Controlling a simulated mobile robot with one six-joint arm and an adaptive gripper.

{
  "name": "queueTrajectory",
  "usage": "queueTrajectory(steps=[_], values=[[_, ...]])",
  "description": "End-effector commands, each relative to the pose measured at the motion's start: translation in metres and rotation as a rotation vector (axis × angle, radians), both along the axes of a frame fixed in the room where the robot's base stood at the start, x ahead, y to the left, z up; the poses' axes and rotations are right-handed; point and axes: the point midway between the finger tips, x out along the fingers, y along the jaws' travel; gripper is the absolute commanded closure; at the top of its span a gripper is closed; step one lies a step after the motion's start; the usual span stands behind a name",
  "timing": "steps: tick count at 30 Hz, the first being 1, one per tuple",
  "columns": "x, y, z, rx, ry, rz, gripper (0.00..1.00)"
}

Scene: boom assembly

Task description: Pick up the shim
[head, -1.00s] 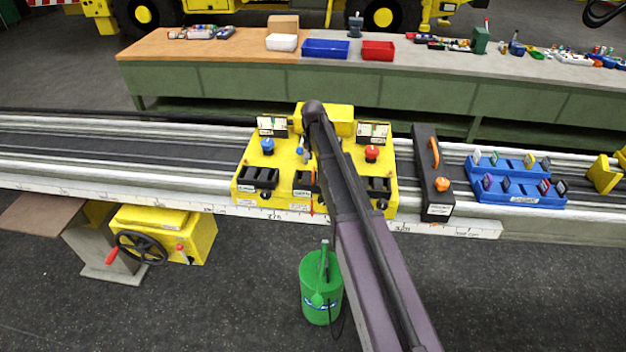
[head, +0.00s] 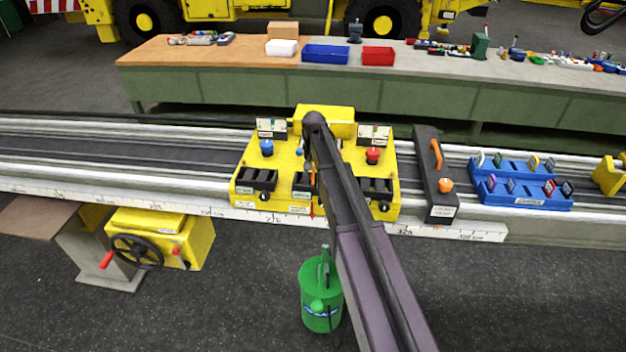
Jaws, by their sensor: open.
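Small coloured plates, which may be shims, stand upright in the slots of two blue racks on the rail at the right: a back rack (head: 508,166) and a front rack (head: 490,195). They are too small to tell which one is the shim. My arm reaches up from the bottom of the view over the yellow fixture (head: 240,200), well left of the racks. My gripper is not clearly visible; the arm hides the area under its bend.
A black box with an orange handle (head: 434,205) stands between fixture and racks. A yellow block (head: 609,175) is at the far right. Behind is a bench (head: 240,84) with a blue bin (head: 326,54) and red bin (head: 378,57). A green can (head: 318,300) stands on the floor.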

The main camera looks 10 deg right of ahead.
Motion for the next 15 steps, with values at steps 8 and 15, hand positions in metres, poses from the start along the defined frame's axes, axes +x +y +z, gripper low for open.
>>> queueTrajectory(steps=[8,15], values=[[0.0,0.0002,0.0,0.0,0.0,0.0,0.53],[0.0,0.0003,0.0,0.0,0.0,0.0,1.0]])
